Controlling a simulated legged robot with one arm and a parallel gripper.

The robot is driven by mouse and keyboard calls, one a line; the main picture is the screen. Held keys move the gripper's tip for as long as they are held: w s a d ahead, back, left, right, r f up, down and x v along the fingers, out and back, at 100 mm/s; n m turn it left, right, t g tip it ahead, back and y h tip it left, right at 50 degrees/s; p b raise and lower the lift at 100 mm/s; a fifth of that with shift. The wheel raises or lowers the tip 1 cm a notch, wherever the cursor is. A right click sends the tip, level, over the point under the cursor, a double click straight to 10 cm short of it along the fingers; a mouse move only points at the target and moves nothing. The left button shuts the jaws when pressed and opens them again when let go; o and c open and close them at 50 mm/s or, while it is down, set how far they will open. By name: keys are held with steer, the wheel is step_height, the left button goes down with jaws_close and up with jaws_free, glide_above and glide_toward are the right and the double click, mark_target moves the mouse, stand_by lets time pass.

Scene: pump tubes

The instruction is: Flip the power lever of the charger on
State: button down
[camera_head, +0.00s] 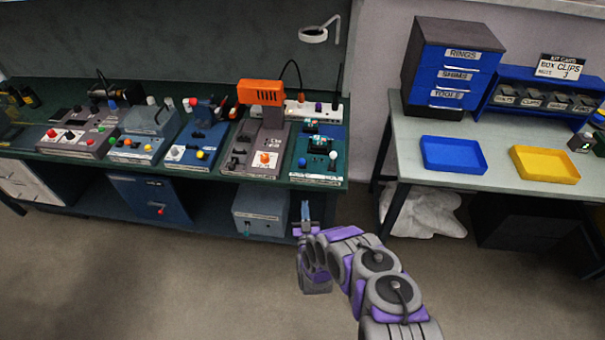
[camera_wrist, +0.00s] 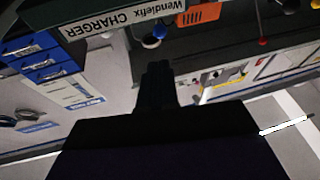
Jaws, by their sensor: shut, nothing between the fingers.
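The charger (camera_head: 318,150) is the green unit at the right end of the long bench. Its printed "CHARGER" label (camera_wrist: 125,20) shows upside down at the top of the wrist view. A white-tipped lever (camera_head: 333,155) and a blue knob (camera_head: 302,162) stand on its top; I cannot tell which is the power lever or its position. My gripper (camera_head: 305,208) is shut and empty, in front of and below the charger's front edge in the head view. Its dark fingers (camera_wrist: 156,85) show below the label in the wrist view, apparently apart from the charger.
An orange-headed machine (camera_head: 260,93) stands left of the charger, with several other control units further left. A grey box (camera_head: 261,212) sits under the bench. A side table (camera_head: 400,150) at right holds a blue tray (camera_head: 453,155) and a yellow tray (camera_head: 544,164). The floor in front is clear.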

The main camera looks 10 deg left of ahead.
steer(key=b, duration=0.8)
glide_toward(302, 164)
steer(key=x, duration=0.4)
steer(key=f+x, duration=0.1)
steer(key=x, duration=0.1)
steer(key=shift+w+a, duration=0.15)
steer(key=shift+w, duration=0.35)
steer(key=shift+r+p, duration=0.2)
steer(key=shift+p, duration=0.15)
